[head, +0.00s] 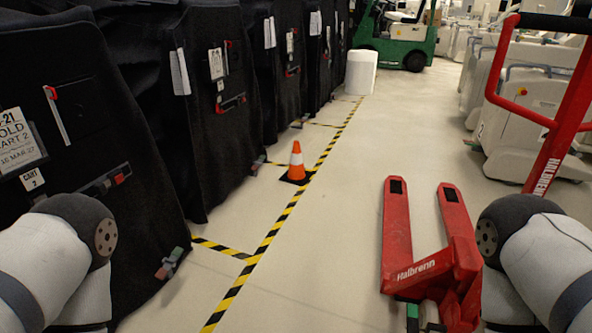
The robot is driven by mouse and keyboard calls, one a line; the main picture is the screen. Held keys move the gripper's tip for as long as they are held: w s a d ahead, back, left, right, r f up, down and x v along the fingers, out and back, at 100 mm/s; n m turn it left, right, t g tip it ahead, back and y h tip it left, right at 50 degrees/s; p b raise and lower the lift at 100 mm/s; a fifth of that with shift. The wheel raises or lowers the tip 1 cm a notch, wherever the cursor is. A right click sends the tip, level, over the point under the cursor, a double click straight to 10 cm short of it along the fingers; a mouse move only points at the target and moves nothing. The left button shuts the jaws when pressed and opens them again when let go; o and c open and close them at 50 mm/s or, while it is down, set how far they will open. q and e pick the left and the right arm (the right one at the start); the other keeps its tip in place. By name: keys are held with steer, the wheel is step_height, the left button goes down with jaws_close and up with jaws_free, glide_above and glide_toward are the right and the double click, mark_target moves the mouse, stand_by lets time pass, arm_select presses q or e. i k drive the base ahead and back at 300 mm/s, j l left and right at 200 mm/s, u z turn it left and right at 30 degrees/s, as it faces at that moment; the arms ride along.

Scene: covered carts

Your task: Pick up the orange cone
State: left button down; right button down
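The orange cone (297,161) stands upright on the floor ahead, a little left of the picture's middle. It has a white band and a dark square base, and it stands beside the yellow-black floor tape, near the covered carts. My two arms show at the lower left and lower right edges, well short of the cone. Neither gripper shows in the head view, so their state is hidden. Nothing is seen touching the cone.
Black covered carts (205,95) line the left side. A red pallet jack (451,262) stands at the right front. Yellow-black tape (272,234) runs along the floor. A white cylinder (361,72) and green forklift (406,45) stand farther back. The middle aisle floor is clear.

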mark_target(296, 175)
steer(key=i, duration=0.6)
steer(key=i+u, duration=0.1)
steer(key=i, duration=1.05)
steer(key=i+l+u, duration=0.1)
steer(key=i, duration=1.05)
steer(key=i+l+u, duration=0.1)
steer(key=i, duration=0.5)
steer(key=i+l, duration=0.2)
steer(key=i, duration=0.35)
steer(key=i+l+u, duration=0.1)
steer(key=i, duration=0.5)
